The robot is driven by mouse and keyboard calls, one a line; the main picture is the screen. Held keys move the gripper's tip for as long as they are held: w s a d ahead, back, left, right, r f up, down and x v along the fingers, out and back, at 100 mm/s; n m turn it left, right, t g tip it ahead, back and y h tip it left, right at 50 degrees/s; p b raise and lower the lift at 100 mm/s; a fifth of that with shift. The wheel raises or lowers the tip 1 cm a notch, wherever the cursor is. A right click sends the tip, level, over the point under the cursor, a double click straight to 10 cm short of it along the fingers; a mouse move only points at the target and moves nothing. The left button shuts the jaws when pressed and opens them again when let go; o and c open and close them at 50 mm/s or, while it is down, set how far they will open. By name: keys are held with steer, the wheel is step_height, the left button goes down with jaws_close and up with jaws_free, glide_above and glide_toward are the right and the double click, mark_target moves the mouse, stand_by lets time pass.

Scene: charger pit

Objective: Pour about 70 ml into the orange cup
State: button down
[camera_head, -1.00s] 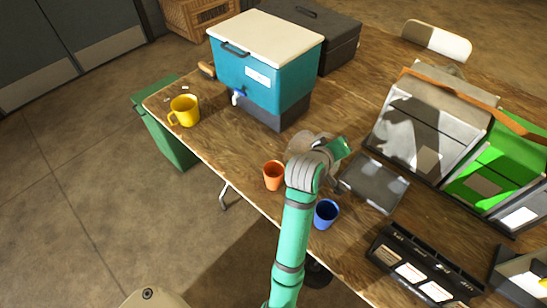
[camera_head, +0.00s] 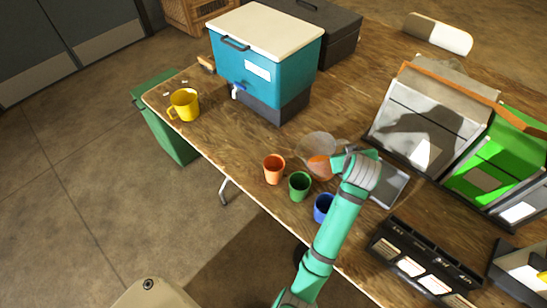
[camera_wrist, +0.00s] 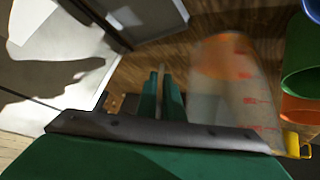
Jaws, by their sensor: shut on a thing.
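The orange cup (camera_head: 274,169) stands upright on the wooden table (camera_head: 222,135), left of the clear jug (camera_head: 316,143). The jug holds orange liquid low down; red marks show on its wall in the wrist view (camera_wrist: 245,98). My gripper (camera_head: 350,158) is at the jug's right side, shut on its handle. In the wrist view the green fingers (camera_wrist: 162,100) close around a thin grey bar beside the jug. I cannot tell whether the jug touches the table. The orange cup also shows at the right edge of the wrist view (camera_wrist: 300,109), partly hidden.
A green cup (camera_head: 299,186) and a blue cup (camera_head: 323,208) stand in front of the jug, close to the orange cup. A yellow mug (camera_head: 184,105) and a teal cooler (camera_head: 262,75) are farther left and back. A grey tray (camera_head: 390,186) and a black labelled rack (camera_head: 420,265) lie right.

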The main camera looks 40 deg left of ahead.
steer(key=shift+m+g+y, duration=0.3)
steer(key=shift+g+y, duration=0.1)
steer(key=f, duration=0.2)
steer(key=d+f, duration=0.1)
steer(key=f, duration=0.1)
steer(key=shift+w+p, duration=0.3)
steer(key=shift+p, duration=0.1)
steer(key=shift+w+d+f+m+g+y+p, duration=0.1)
steer(key=shift+w+f+m+g+y+p, duration=0.1)
steer(key=shift+f+g+y+p, duration=0.25)
steer(key=shift+w+d+f+m+g+y+p, duration=0.1)
steer(key=shift+f+m+g+y+p, duration=0.15)
steer(key=shift+f, duration=0.4)
steer(key=shift+d, duration=0.1)
steer(key=shift+s+a, duration=0.1)
steer(key=shift+a, duration=0.15)
